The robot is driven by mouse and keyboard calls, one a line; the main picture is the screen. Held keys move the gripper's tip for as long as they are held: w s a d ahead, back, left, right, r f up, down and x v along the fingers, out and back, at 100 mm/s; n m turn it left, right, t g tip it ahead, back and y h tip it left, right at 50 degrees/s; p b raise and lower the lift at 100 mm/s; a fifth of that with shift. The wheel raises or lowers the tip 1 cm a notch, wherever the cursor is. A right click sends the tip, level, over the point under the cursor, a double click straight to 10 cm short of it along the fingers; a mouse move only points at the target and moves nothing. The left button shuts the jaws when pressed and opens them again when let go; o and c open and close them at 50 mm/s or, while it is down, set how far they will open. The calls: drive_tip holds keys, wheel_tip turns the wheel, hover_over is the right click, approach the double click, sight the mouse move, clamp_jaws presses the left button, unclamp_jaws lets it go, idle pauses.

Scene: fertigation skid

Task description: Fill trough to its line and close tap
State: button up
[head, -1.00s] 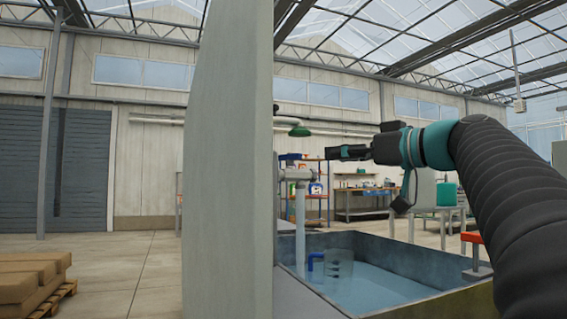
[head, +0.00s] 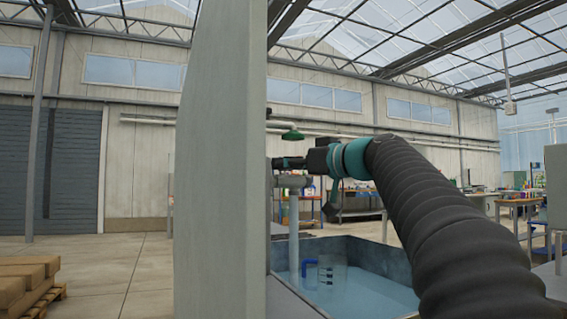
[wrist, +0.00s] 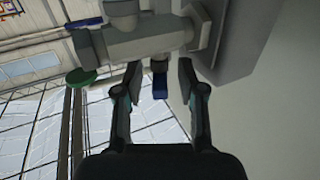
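The tap (head: 292,181) is a grey body on the right side of a tall grey panel. A pale vertical column (head: 294,235) runs down from it into the trough; I cannot tell whether it is pipe or water. The grey trough (head: 385,262) holds blue water (head: 365,291). Its fill line is not clear to me. My gripper (head: 281,163) is at the tap, just above its body in the head view. In the wrist view my gripper (wrist: 158,74) is open, with a blue lever (wrist: 160,86) between its fingers and the tap body (wrist: 140,42) beyond; contact is unclear.
The tall grey panel (head: 220,170) stands close on the left of the tap. A blue bent piece (head: 309,266) and dark marks (head: 326,274) show in the trough. Boxes (head: 22,285) sit on a pallet at lower left.

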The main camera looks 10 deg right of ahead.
drive_tip(key=shift+x, duration=0.95)
clamp_jaws()
